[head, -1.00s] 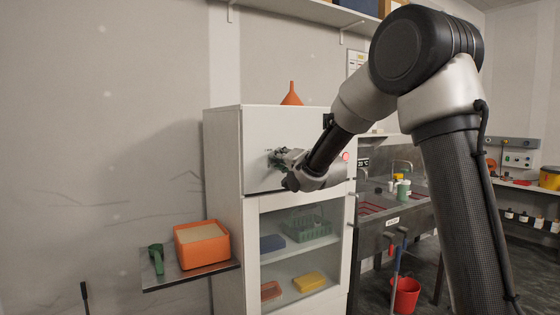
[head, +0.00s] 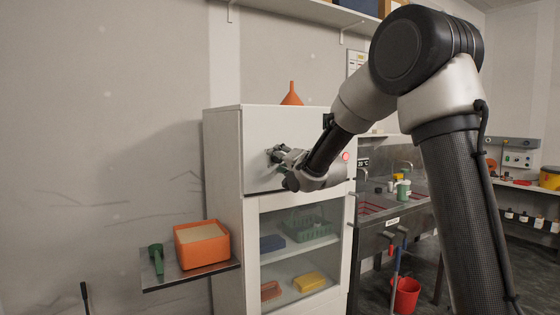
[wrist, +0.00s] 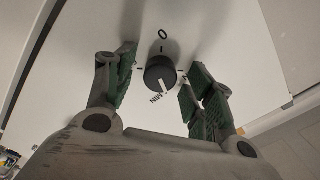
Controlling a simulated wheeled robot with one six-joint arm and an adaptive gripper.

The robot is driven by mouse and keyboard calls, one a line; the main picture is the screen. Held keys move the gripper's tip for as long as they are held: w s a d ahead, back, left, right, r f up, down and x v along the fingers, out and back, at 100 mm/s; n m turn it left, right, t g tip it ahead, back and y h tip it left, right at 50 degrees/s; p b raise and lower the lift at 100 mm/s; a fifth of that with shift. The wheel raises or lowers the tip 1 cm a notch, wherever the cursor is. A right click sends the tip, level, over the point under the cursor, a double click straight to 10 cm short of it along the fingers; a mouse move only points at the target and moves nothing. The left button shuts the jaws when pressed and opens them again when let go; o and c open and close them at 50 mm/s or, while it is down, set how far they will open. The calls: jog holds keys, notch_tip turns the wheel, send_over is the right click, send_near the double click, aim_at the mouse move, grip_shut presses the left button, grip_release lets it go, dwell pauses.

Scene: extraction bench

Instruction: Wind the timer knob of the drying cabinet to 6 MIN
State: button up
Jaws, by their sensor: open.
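The timer knob (wrist: 159,73) is a round dark knob with a white pointer line, on the white upper panel of the drying cabinet (head: 228,150). In the wrist view the 0 mark lies above the knob and MIN lettering below it. The pointer line faces down and slightly right, away from the 0. Other dial figures are hidden or unreadable.
A red round button or lamp (head: 346,156) sits right of my gripper on the panel. An orange funnel (head: 291,95) stands on top of the cabinet. A side shelf on the left holds an orange box (head: 202,252) and a green tool (head: 157,258). A sink is to the right.

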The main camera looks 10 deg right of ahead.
jog(key=n, duration=3)
jog(key=c, duration=1.1)
jog(key=shift+o, duration=0.2)
jog(key=m, duration=2.5)
jog(key=shift+m, duration=0.4)
jog(key=o, duration=0.7)
jog(key=shift+m, duration=0.4)
jog(key=shift+c, duration=0.2)
jog(key=o, duration=0.4)
